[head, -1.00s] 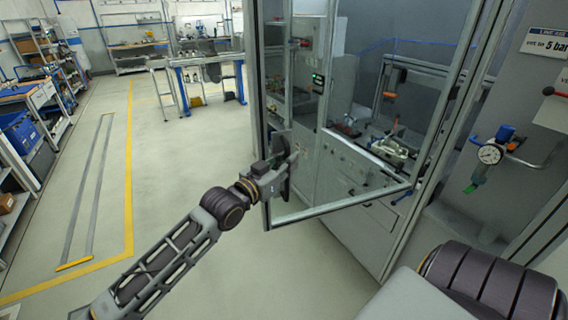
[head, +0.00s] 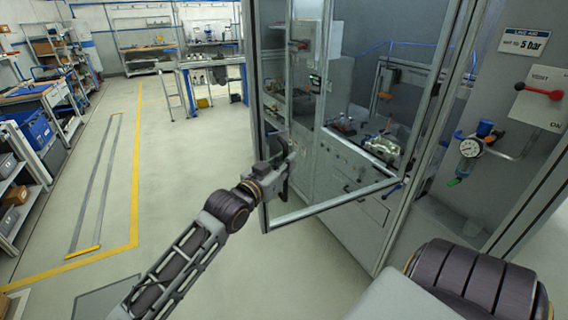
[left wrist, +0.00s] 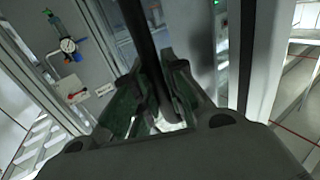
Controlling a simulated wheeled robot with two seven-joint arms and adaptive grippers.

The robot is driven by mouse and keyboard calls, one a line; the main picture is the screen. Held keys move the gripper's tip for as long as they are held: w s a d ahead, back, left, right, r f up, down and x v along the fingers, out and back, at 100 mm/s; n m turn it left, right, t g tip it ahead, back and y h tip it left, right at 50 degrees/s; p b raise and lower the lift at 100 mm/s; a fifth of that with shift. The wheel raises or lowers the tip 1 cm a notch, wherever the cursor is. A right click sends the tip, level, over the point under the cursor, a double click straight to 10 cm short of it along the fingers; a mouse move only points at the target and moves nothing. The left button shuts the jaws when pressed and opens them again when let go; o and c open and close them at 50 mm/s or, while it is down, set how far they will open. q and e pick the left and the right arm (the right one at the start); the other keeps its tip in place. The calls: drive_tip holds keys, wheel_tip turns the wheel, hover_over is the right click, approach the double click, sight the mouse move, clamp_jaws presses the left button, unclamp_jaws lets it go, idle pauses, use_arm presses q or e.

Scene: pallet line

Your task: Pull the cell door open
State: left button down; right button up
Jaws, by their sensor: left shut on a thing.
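The cell door (head: 328,208), a tall clear panel in a grey metal frame, stands partly open, swung out from the cell toward me. Its free edge is on the left in the head view. My left gripper (head: 284,168) is at that edge, shut on the door handle. In the left wrist view the handle shows as a dark bar (left wrist: 143,42) running between the two fingers of my left gripper (left wrist: 155,95). My right gripper is not in view.
Through the door panel a fixture with a metal part (head: 382,147) shows inside the cell. Shelves with blue bins (head: 38,130) stand far left. The floor left of the door is clear.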

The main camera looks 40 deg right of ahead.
use_arm(q)
drive_tip(key=shift+r, duration=0.1)
drive_tip(key=c, duration=1.5)
unclamp_jaws()
drive_tip(key=shift+o, duration=0.2)
drive_tip(key=shift+a, duration=0.15)
drive_tip(key=v, duration=1.1)
drive_tip(key=shift+a, duration=0.35)
drive_tip(key=shift+s, duration=0.15)
